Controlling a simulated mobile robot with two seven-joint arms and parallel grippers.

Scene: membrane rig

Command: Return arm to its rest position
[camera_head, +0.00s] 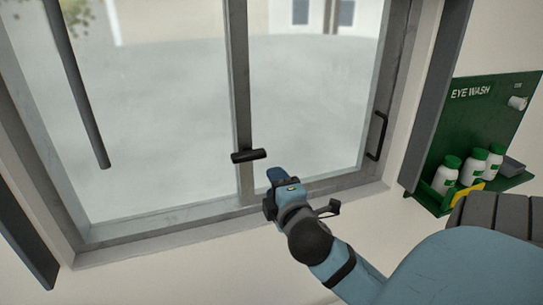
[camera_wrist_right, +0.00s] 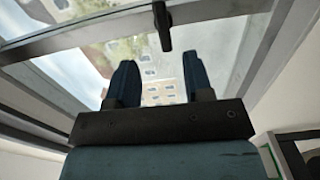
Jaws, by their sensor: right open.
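My right arm (camera_head: 345,270) comes in from the lower right of the head view and reaches up to the window. My right gripper (camera_head: 276,178) is just below and right of the black window handle (camera_head: 249,155), apart from it. In the right wrist view my right gripper (camera_wrist_right: 160,85) has its two dark blue fingers spread with nothing between them. The handle (camera_wrist_right: 162,25) shows beyond the fingertips at the top of that view. My left gripper is in neither view.
The window frame (camera_head: 242,90) fills the left and middle of the head view, with a black pull (camera_head: 377,137) on its right side. A green eye wash station (camera_head: 480,120) with white bottles (camera_head: 446,175) is on the right wall. A dark bar (camera_head: 75,85) hangs at the upper left.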

